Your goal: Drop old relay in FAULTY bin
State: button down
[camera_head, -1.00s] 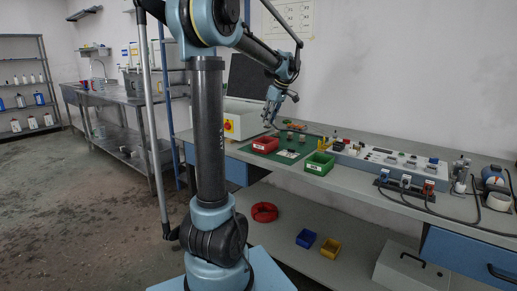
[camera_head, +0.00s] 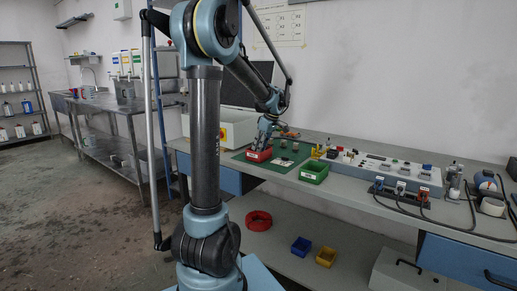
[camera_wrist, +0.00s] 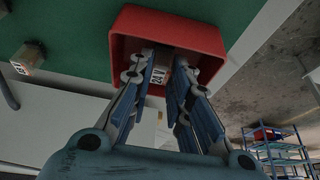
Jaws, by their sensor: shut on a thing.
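My gripper (camera_head: 262,146) is low over the red bin (camera_head: 255,157) on the bench, pointing down. In the wrist view its two blue-padded fingers (camera_wrist: 163,72) are closed on a small brown relay (camera_wrist: 159,76) with a white label that seems to read 24 V. The relay and fingertips lie within the outline of the red bin (camera_wrist: 214,44). I cannot tell whether the relay touches the bin floor. The red bin's label is too small to read. The relay is hidden in the head view.
A green bin (camera_head: 314,171) stands right of the red bin at the green mat (camera_head: 284,164). Another labelled block (camera_wrist: 27,58) lies on the mat in the wrist view. A long instrument panel (camera_head: 385,170) fills the bench further right.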

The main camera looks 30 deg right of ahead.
jog(key=shift+f, duration=0.15)
jog(key=c, duration=1.5)
grip_release()
jog(key=v, duration=1.2)
jog(key=s+a+f+m+g, duration=0.1)
jog(key=s+a+f, duration=0.15)
jog(key=a, duration=1.15)
jog(key=s+a+f+m+g, duration=0.1)
jog(key=a+f, duration=0.3)
jog(key=a, duration=0.9)
jog(key=s+a+f, duration=0.5)
jog(key=s+a+f+m+h, duration=0.1)
jog(key=s+a+f, duration=0.4)
jog(key=f, duration=0.1)
jog(key=s+a+f+m, duration=0.1)
jog(key=s+a+f, duration=0.4)
jog(key=shift+s+a+f+h, duration=0.25)
jog(key=shift+a+h, duration=0.1)
jog(key=shift+h, duration=0.05)
